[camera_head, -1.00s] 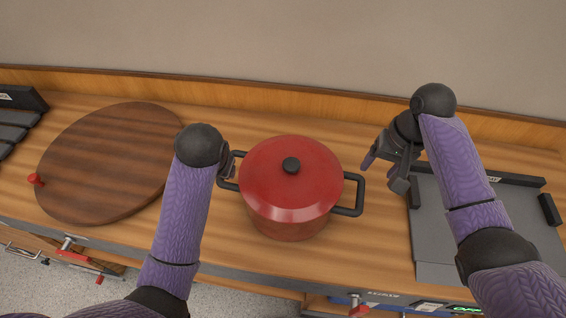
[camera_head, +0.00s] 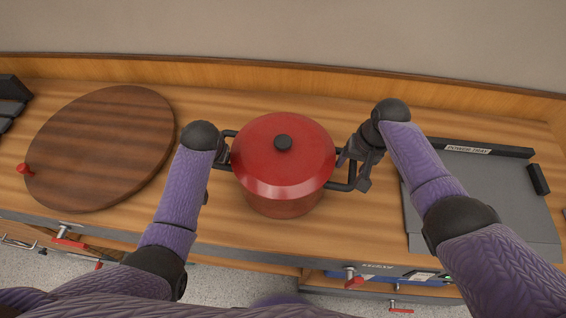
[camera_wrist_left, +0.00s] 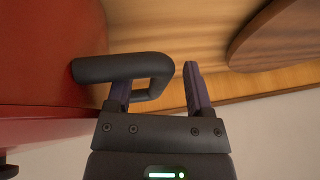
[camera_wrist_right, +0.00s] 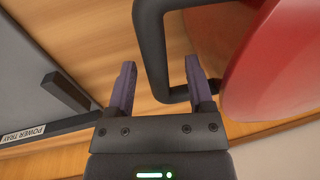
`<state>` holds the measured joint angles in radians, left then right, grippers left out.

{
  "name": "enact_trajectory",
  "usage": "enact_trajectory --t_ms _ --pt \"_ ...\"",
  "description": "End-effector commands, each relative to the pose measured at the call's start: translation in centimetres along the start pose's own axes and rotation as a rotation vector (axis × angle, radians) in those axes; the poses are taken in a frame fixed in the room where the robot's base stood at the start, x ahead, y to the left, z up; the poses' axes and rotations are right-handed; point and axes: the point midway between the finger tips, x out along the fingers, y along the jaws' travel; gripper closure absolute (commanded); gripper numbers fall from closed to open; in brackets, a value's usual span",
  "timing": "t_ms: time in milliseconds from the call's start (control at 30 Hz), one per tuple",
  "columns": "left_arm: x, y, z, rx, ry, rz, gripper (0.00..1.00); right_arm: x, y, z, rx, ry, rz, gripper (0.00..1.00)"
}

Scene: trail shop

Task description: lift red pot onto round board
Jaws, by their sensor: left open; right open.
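The red pot (camera_head: 285,165) with its lid on and a black knob stands upright on the wooden counter, between my grippers. The round board (camera_head: 100,148) lies on the counter at the left. My right gripper (camera_head: 355,172) is open at the pot's right black handle (camera_wrist_right: 150,50); in the right wrist view the handle's bar lies between the fingers. My left gripper (camera_wrist_left: 155,85) is open, with the left handle (camera_wrist_left: 125,70) reaching between its fingers in the left wrist view. In the head view, my left wrist mostly hides the left gripper.
A grey power tray (camera_head: 485,205) lies on the counter at the right. A red clamp knob (camera_head: 25,169) sits at the board's left edge. The wall is behind the counter. Bare counter shows between the pot and the board.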

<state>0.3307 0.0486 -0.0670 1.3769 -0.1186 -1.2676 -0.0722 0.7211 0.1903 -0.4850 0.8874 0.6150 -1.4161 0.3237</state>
Motion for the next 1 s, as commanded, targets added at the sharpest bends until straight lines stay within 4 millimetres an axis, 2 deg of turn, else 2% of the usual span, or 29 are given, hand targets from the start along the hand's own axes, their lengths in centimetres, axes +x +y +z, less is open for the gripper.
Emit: enact_trajectory --t_ms 367,667,1000 --pt "0.49 -0.01 0.02 0.000 0.000 0.000 0.35 0.50 0.01 0.01 -0.001 0.001 0.001 0.35" --pt "0.48 -0.01 0.02 0.000 0.000 0.000 0.99 0.49 0.02 0.01 -0.001 0.001 0.001 0.99" --pt "0.47 -0.02 0.02 0.000 0.000 0.000 1.00 0.48 0.02 0.01 0.000 0.001 0.001 1.00"
